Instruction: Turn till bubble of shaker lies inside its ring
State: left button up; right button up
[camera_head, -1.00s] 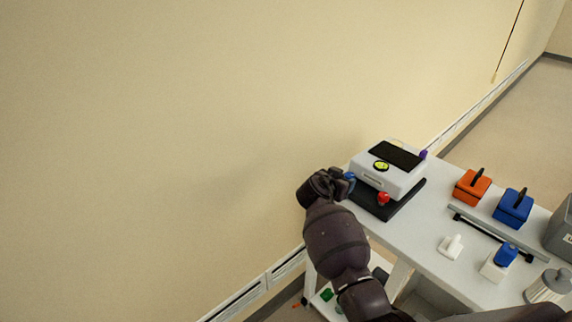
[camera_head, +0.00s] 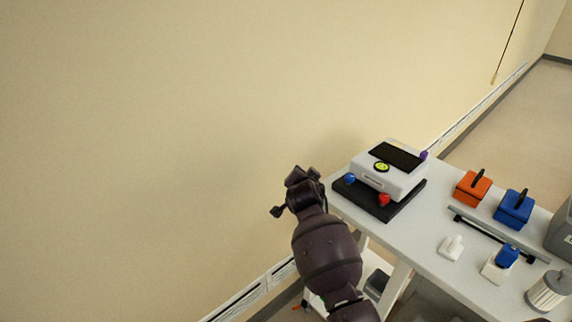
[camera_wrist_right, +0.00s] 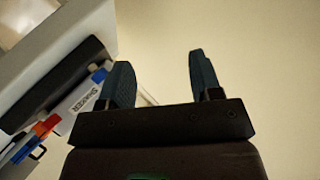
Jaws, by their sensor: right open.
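The white shaker (camera_head: 402,181) with a black top plate stands on a dark base (camera_head: 405,206) at the table's far left end. Its yellow-green bubble level (camera_head: 381,167) is on top; the bubble's place against the ring is too small to tell. A blue knob (camera_head: 349,178), a red knob (camera_head: 384,199) and a purple knob (camera_head: 423,155) sit at its corners. My right gripper (camera_head: 297,180) is open and empty, left of the blue knob and apart from it. My left gripper is not visible.
Right of the shaker stand an orange box (camera_head: 472,189) and a blue box (camera_head: 514,208) with handles.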

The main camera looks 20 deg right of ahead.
jog(key=w+a+r+m+t+y, duration=0.1)
jog(key=a+r+m+t+y, duration=0.4)
jog(key=m+y, duration=0.1)
jog(key=shift+r+t, duration=0.2)
jog(key=shift+t, duration=0.1)
dwell(0.5)
jog(key=shift+w, duration=0.1)
